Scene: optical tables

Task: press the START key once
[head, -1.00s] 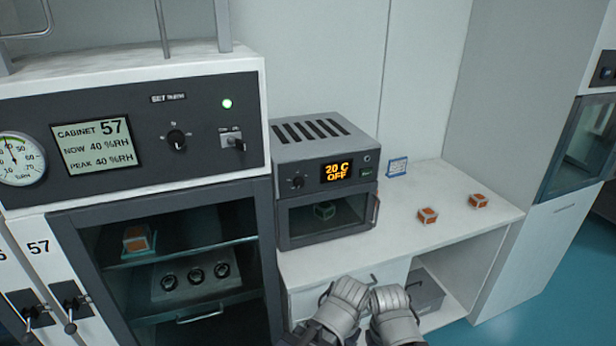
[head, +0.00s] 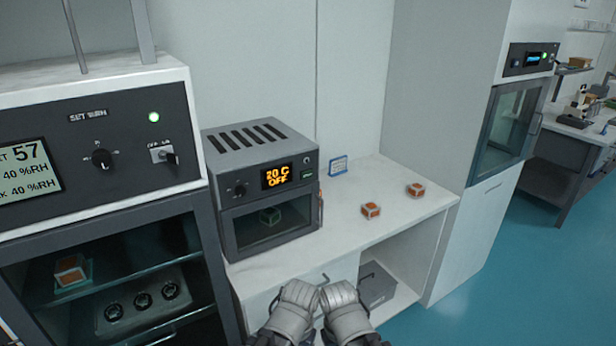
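A small grey bench oven (head: 262,137) stands on the white counter, its display (head: 278,177) reading "20 C OFF". A small green key (head: 307,175) sits right of the display, below a round dark button (head: 307,160); its lettering is too small to read, so I cannot tell if it says START. The oven's glass door is shut, with a small green-edged block (head: 270,216) behind it. My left gripper (head: 298,294) and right gripper (head: 340,297) are side by side at the bottom middle, below and apart from the oven front. Their fingertips are not clear enough to show whether they are open.
Two orange-and-white blocks (head: 371,210) (head: 415,190) and a blue-edged card (head: 338,166) are on the counter (head: 395,225). A large cabinet (head: 100,120) with a knob and key switch stands left. A grey box (head: 377,285) is in the open bay below. Blue floor is clear at right.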

